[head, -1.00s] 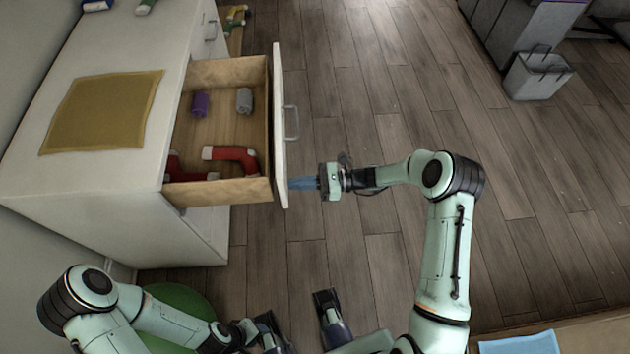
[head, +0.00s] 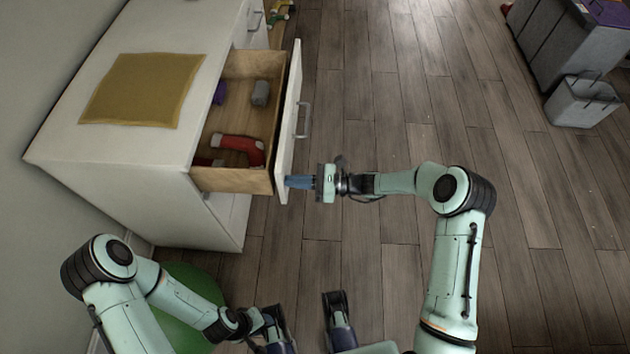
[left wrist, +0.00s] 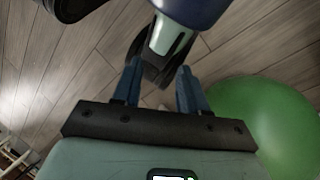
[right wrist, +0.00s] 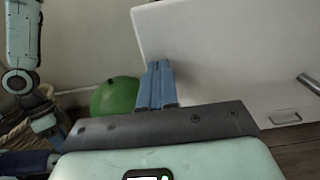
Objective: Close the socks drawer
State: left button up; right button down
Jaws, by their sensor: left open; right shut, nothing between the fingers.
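The socks drawer (head: 232,181) is partly open in the white dresser (head: 135,153). Red socks with white cuffs, a grey roll (head: 260,93) and a purple roll (head: 219,93) lie in it. Its white front has a metal handle (head: 304,120). My right gripper (head: 290,182) is shut and empty, with its blue fingertips at the outer face of the drawer front, near the near end. The right wrist view shows the shut fingers (right wrist: 156,72) against the white panel; exact contact is hard to tell. My left gripper (left wrist: 157,80) is open and empty, low near my base.
A yellow cloth (head: 143,90) lies on the dresser top. A green ball (head: 187,300) is on the floor beside my left arm. A grey bin (head: 583,101) stands at the far right.

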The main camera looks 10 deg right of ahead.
aim_at(257, 180)
jog(key=b+x, duration=0.2)
jog(key=x, duration=1)
jog(key=shift+a+f, duration=0.2)
jog(key=shift+a, duration=0.05)
jog(key=b+x, duration=0.4)
jog(key=x, duration=0.8)
jog(key=shift+w, duration=0.1)
jog(key=shift+a+b, duration=0.1)
jog(key=shift+b, duration=0.2)
pick_arm(q)
jog(key=w+a+f+t+y, duration=0.1)
jog(key=w+a+f+t, duration=0.2)
jog(key=w, duration=0.7)
notch_tip(257, 180, down, 5)
jog(key=shift+a+r+n+y, duration=0.1)
jog(key=shift+a+n+y, duration=0.3)
jog(key=shift+a, duration=0.6)
pick_arm(e)
jog(key=shift+r, duration=0.2)
jog(key=shift+a+r, duration=0.1)
